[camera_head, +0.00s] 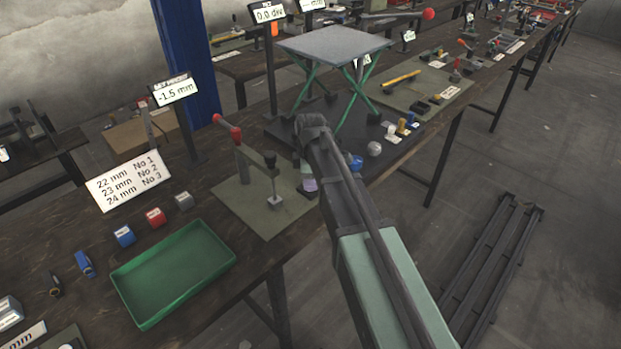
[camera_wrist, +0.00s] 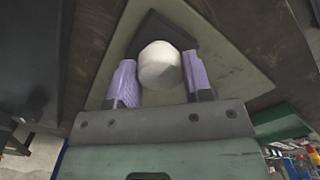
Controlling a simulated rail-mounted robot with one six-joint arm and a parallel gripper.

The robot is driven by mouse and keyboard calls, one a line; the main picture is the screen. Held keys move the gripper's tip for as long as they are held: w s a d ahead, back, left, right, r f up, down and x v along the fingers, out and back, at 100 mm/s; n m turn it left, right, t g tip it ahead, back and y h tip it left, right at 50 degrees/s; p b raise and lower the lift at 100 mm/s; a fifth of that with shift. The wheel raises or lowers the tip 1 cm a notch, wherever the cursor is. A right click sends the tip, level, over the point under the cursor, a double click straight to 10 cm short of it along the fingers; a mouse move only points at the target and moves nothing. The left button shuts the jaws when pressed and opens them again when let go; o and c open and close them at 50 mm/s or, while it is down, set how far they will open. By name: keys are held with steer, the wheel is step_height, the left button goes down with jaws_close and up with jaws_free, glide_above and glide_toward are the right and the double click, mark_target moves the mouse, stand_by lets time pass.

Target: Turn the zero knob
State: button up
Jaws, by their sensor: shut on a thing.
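The zero knob (camera_wrist: 160,66) is a pale, rounded knob in the wrist view, in front of a dark angular block. My gripper (camera_wrist: 160,80) has its two purple fingers on either side of the knob, shut on it. In the head view my gripper (camera_head: 310,185) is low at the right edge of the press's mat, with a bit of purple finger showing. My arm hides the knob there. A display (camera_head: 175,90) behind the press reads -1.5 mm.
The lever press (camera_head: 243,160) with a red handle stands on a grey-green mat (camera_head: 232,205), left of my gripper. A green tray (camera_head: 172,272) and several small blocks lie further left. A table-like stand (camera_head: 335,42) with green legs rises behind my gripper.

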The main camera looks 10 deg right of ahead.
steer(key=shift+m, duration=0.4)
steer(key=m, duration=1.1)
stand_by(0.4)
steer(key=o, duration=0.9)
steer(key=shift+o, duration=0.2)
